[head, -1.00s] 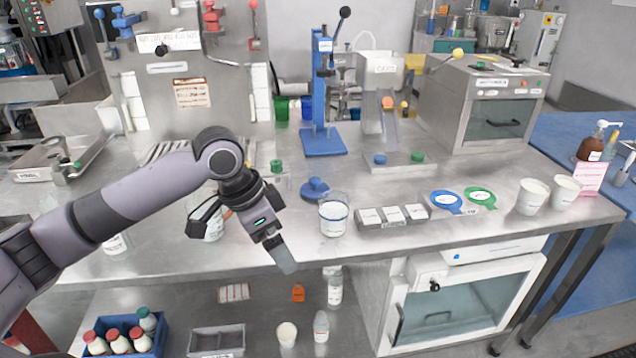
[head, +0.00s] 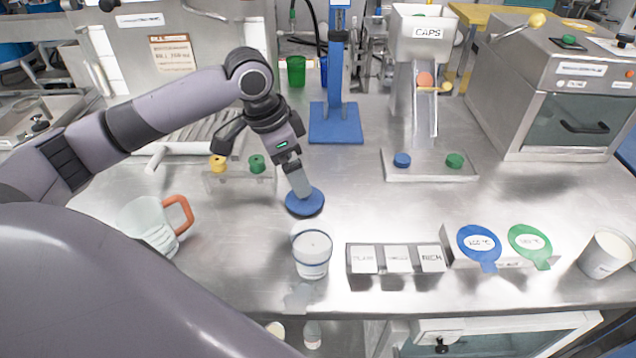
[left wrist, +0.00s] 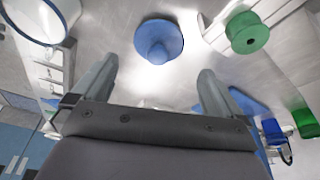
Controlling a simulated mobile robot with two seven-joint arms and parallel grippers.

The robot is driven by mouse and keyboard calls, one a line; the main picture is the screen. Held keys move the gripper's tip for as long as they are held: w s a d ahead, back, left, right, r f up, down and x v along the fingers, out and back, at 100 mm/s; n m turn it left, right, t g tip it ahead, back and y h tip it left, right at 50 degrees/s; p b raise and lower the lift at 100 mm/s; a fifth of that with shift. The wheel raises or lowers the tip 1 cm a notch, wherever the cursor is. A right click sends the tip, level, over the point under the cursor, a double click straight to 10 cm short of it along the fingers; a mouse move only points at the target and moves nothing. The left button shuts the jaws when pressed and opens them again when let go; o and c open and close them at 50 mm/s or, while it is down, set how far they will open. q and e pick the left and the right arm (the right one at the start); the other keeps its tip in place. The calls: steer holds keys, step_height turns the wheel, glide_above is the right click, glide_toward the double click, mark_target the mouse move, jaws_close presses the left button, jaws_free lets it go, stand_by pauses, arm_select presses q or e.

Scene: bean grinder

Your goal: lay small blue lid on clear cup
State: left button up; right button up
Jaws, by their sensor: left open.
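The small blue lid (head: 306,208), a round disc with a knob, lies on the steel counter behind the clear cup. The clear cup (head: 311,262) has a blue band near its rim and pale contents; its top is uncovered. My left gripper (head: 302,192) points down at the lid and partly hides it in the head view. In the left wrist view the lid (left wrist: 158,40) shows just beyond and between the parted fingers (left wrist: 154,78), with nothing held. The cup's rim (left wrist: 40,22) shows at the upper left there. My right gripper is not in view.
A glass jug with an orange handle (head: 181,212) stands left of the cup. A labelled box row (head: 397,258) and blue and green round tags (head: 479,243) are to the right. A stand with yellow and green knobs (head: 257,164) and a blue press base (head: 336,124) are behind.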

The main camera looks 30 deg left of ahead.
arm_select(q)
steer(key=shift+w+f, duration=0.1)
steer(key=shift+f, duration=0.2)
steer(key=x, duration=0.6)
steer(key=shift+w+d+f, duration=0.15)
steer(key=shift+d, duration=0.2)
steer(key=c, duration=1)
step_height(320, 180, up, 19)
steer(key=p, duration=0.2)
steer(key=shift+s+d+f+m+g+h+p, duration=0.3)
steer(key=shift+s+d+f+m+p, duration=0.45)
steer(key=shift+s+d+m, duration=1)
steer(key=shift+s+d+f+m+g+h+p, duration=0.15)
steer(key=shift+s+d+f+m+g+p, duration=0.2)
steer(key=shift+s+d+m+p, duration=1.3)
steer(key=shift+s+d+f+m+g+h+p, duration=0.45)
steer(key=shift+s+d+m, duration=0.7)
steer(key=shift+s, duration=1.2)
